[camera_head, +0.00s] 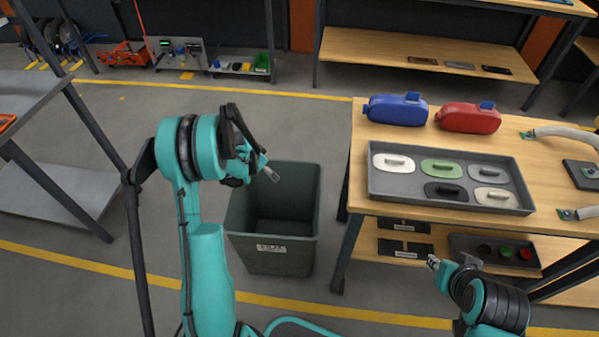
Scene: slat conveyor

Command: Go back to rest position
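My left arm rises from the bottom left of the head view. Its gripper (268,171) is over the left rim of a dark green bin (273,247), with its fingertips pointing right. Whether its fingers are apart is too small to tell, and I see nothing clearly held in it. My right gripper (434,263) is low at the bottom right, in front of the wooden table (400,208) and below its top. It points left, and its fingers are too small to read.
On the table are a grey tray (412,197) with several oval lids, a blue canister (397,109) and a red canister (468,118). A grey workbench (30,90) stands at the left. Open floor lies behind the bin.

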